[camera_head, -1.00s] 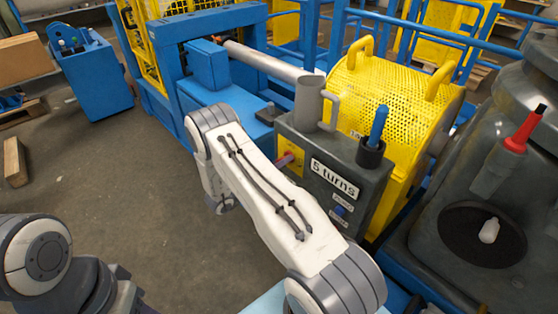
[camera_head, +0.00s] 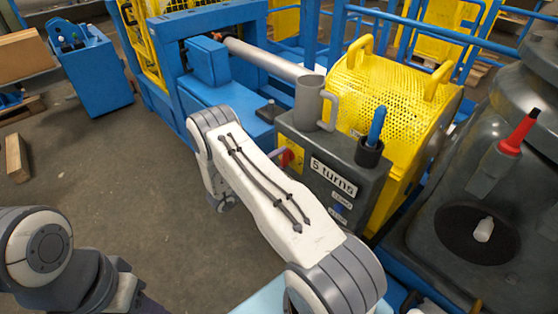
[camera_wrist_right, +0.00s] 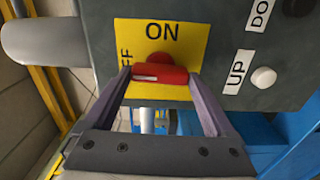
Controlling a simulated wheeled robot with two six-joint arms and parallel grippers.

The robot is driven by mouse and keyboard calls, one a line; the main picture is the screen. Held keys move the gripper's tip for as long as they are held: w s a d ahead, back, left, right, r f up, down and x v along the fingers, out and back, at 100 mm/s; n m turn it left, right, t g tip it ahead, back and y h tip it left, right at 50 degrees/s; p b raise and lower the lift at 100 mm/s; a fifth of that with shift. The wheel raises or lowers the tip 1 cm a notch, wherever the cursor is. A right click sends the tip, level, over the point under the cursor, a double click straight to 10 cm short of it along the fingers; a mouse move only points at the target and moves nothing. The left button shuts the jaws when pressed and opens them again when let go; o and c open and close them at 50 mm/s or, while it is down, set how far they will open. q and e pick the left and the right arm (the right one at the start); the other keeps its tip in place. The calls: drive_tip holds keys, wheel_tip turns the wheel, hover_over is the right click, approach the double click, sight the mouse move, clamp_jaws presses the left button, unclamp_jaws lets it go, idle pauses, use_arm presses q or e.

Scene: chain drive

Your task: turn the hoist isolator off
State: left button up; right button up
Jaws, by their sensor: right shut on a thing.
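The hoist isolator is a red handle (camera_wrist_right: 160,74) on a yellow plate (camera_wrist_right: 182,32) on the side of a dark grey box. In the right wrist view "ON" stands above the handle and a partly hidden "OFF" runs up the plate's left side. The handle lies crosswise. My right gripper (camera_wrist_right: 158,78) is shut on it, with one purple finger at each end. In the head view the yellow plate (camera_head: 297,150) is small, and my right forearm and wrist partly hide the gripper there. My left arm shows at the lower left, its fingers out of view.
The grey box (camera_head: 345,207) bears a "5 turns" label, a grey mug (camera_head: 310,103) on top and a blue-handled lever (camera_head: 376,125). White UP button (camera_wrist_right: 263,78) sits right of the plate. A yellow mesh guard (camera_head: 400,105) stands behind. Open floor lies left.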

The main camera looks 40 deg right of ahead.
drive_tip(key=shift+n, duration=0.4)
drive_tip(key=o, duration=1.1)
drive_tip(key=shift+c, duration=0.2)
drive_tip(key=a+b, duration=0.1)
drive_tip(key=a, duration=0.9)
drive_tip(key=shift+s+a, duration=0.3)
drive_tip(key=shift+s, duration=0.05)
drive_tip(key=shift+w, duration=0.1)
